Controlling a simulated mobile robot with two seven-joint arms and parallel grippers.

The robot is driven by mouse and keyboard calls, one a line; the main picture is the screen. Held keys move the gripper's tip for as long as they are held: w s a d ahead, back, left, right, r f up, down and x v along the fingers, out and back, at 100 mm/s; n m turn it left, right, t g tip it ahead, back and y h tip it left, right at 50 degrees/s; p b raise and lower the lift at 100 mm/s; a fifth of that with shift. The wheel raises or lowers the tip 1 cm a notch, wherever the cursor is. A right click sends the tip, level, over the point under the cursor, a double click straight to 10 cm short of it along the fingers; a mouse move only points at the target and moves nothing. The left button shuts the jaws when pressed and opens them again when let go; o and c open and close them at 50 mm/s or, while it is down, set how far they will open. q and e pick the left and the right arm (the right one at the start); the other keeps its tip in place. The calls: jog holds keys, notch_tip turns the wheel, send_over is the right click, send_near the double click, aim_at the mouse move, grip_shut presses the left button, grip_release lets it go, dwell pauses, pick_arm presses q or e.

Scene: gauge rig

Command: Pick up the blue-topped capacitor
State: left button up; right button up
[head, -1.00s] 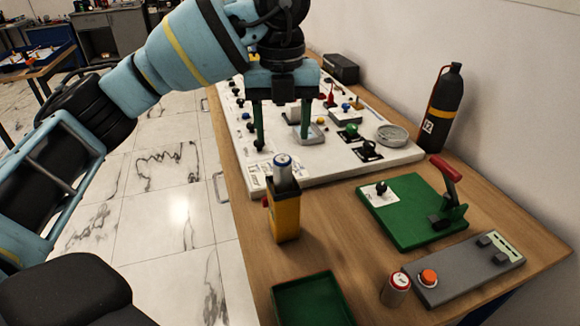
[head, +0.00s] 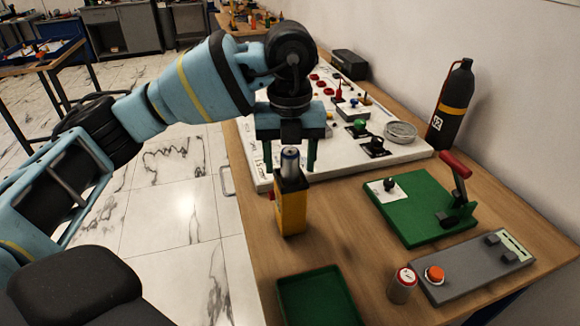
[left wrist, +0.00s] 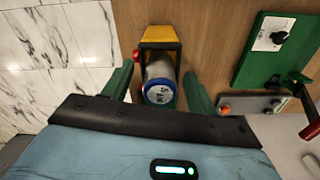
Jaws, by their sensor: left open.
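The blue-topped capacitor (head: 290,161) is a silver cylinder standing upright in the top of a yellow-and-black holder (head: 293,212) on the wooden table. My left gripper (head: 290,171) points down over it, open, with one green finger on each side. In the left wrist view the round blue top of the capacitor (left wrist: 159,92) faces the camera between the two fingers (left wrist: 159,74). The fingers look apart from its sides; the yellow holder (left wrist: 161,35) lies beyond. My right gripper is in neither view.
A white panel (head: 345,160) with knobs lies behind. To the right are a green board (head: 412,222) with a red lever, a grey box (head: 470,268) with an orange button and a red-topped capacitor (head: 402,286). A green tray (head: 318,300) is in front.

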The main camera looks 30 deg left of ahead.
aim_at(288, 154)
pick_arm(q)
jog(key=c, duration=1.2)
jog(key=shift+o, duration=0.2)
jog(key=shift+r, duration=0.8)
notch_tip(288, 154, up, 2)
jog(key=shift+s, duration=0.15)
jog(key=s+a, duration=0.3)
jog(key=s, duration=0.4)
jog(key=s+a+r, duration=0.1)
jog(key=s+a, duration=0.3)
jog(key=s, duration=0.3)
jog(key=shift+r, duration=0.15)
